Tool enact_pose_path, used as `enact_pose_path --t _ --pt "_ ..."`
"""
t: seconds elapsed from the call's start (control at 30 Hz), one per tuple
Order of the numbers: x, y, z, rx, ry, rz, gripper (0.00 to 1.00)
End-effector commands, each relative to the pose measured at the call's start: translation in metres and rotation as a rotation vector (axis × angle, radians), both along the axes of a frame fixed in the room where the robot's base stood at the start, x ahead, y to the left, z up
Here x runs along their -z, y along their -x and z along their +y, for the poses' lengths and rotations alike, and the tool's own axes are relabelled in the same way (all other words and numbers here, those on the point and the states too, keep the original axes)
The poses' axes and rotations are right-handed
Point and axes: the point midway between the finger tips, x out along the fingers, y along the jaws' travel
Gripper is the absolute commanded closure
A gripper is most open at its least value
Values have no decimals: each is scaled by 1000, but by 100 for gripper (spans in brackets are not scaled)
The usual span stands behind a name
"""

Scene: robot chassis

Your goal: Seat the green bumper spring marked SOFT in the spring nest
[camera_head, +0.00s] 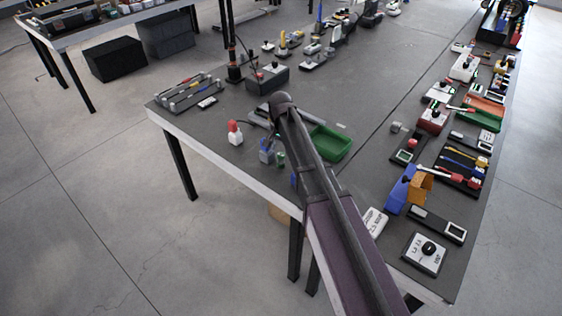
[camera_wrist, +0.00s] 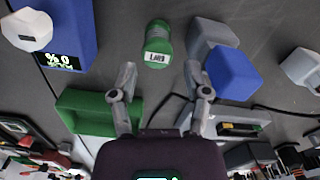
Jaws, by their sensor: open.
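A green cylindrical piece (camera_wrist: 157,45) with a small white label stands on the dark table top in the wrist view. It looks like a spring; the label print is too small to read surely. It also shows as a small green piece (camera_head: 280,159) left of my arm in the head view. My gripper (camera_wrist: 160,77) is open and empty, its fingers apart, with the green piece just beyond the fingertips and roughly centred between them. A grey and blue block (camera_wrist: 232,74) stands close to the right of the green piece. I cannot tell which thing is the spring nest.
A green tray (camera_head: 334,146) lies right of my arm; its wall (camera_wrist: 85,112) is near my left finger. A blue device (camera_wrist: 72,30) with a display and a white-capped bottle (camera_wrist: 27,30) stand at left. A red-capped bottle (camera_head: 235,136) stands near the table edge.

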Motion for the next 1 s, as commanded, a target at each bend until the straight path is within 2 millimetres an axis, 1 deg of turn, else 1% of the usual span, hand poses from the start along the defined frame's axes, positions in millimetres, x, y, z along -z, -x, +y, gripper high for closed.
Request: enact_pose_path --t 0.27,0.8,1.0 --pt "5 1 0 0 0 0 39" --pt "43 5 -1 0 0 0 39" --pt "52 5 -1 0 0 0 39"
